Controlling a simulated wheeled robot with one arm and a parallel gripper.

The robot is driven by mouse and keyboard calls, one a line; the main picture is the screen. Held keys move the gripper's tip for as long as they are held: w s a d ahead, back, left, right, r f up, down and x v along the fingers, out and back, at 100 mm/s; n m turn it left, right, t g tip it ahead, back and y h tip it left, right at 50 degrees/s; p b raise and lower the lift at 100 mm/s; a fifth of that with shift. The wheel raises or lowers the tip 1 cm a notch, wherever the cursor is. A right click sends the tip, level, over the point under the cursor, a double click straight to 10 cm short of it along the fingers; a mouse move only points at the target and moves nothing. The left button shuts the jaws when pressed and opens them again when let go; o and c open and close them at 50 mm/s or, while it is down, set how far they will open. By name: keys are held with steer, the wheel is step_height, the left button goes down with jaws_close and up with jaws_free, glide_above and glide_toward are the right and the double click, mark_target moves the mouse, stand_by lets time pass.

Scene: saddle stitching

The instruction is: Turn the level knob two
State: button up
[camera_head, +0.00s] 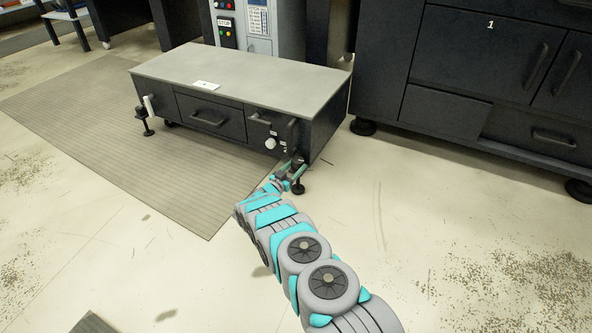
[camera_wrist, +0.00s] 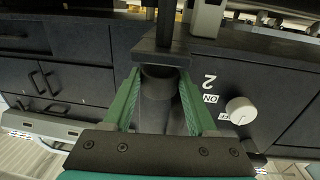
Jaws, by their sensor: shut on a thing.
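A low black cabinet (camera_head: 240,66) with a grey top stands on the floor. My gripper (camera_head: 291,168) is at its front right corner, low by the levelling foot (camera_head: 299,187). In the wrist view my gripper (camera_wrist: 160,78) has its two green fingers on either side of a dark round knob (camera_wrist: 158,90) under a black bracket (camera_wrist: 160,48), shut on it. The knob's lower part is in shadow. In the head view my gripper largely hides the knob.
A white dial (camera_wrist: 241,110) marked 2 and ON is on the panel right beside the knob; this dial (camera_head: 270,143) also shows in the head view. Another levelling foot (camera_head: 147,128) is at the front left. A large black machine (camera_head: 470,80) stands right. The floor in front is clear.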

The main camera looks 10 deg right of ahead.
steer(key=shift+a+f+m+g+h+b, duration=0.1)
steer(key=shift+m+g+h+b, duration=0.25)
steer(key=shift+m+g+h, duration=0.3)
steer(key=shift+w+r+m+g+h, duration=0.15)
steer(key=shift+r+m+g+h, duration=0.05)
steer(key=shift+m+g+h, duration=0.2)
steer(key=o, duration=1.4)
steer(key=shift+c, duration=0.2)
steer(key=p+v, duration=0.1)
steer(key=v, duration=0.7)
steer(key=shift+f, duration=0.1)
